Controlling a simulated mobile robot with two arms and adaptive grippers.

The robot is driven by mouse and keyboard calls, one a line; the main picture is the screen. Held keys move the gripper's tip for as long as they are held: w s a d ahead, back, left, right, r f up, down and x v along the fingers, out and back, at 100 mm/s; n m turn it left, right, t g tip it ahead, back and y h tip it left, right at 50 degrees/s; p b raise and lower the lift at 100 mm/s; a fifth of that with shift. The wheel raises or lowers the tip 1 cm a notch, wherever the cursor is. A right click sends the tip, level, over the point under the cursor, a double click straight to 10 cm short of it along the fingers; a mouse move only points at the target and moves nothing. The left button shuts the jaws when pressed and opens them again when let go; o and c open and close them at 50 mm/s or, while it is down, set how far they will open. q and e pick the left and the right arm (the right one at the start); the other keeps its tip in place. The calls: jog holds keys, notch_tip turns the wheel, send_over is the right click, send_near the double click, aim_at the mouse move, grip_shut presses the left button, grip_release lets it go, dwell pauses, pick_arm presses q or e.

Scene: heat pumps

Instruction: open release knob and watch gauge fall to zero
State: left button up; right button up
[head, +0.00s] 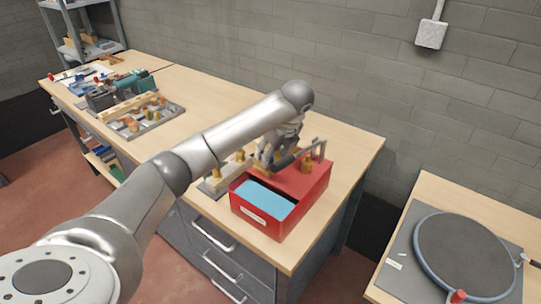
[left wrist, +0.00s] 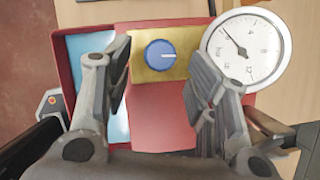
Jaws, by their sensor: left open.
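A blue release knob (left wrist: 160,54) with a white mark pointing right sits on a brass plate (left wrist: 143,77) on the red unit (left wrist: 160,128). A round white gauge (left wrist: 262,70) marked in bar is to its right; its dark needle points to the upper left, off vertical. My left gripper (left wrist: 159,62) is open, with one finger on each side of the knob and visible gaps to it. In the head view my left gripper (head: 283,150) is over the red unit (head: 312,184); it hides the knob and gauge there. My right gripper is not in view.
The unit has an open light-blue compartment (head: 265,202) and stands near the front of the wooden bench (head: 353,152). A tray of brass fittings (head: 142,120) lies farther left. A second bench at the right holds a round dark plate (head: 464,256).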

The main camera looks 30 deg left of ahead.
pick_arm(q)
jog(key=v, duration=0.6)
dwell(0.5)
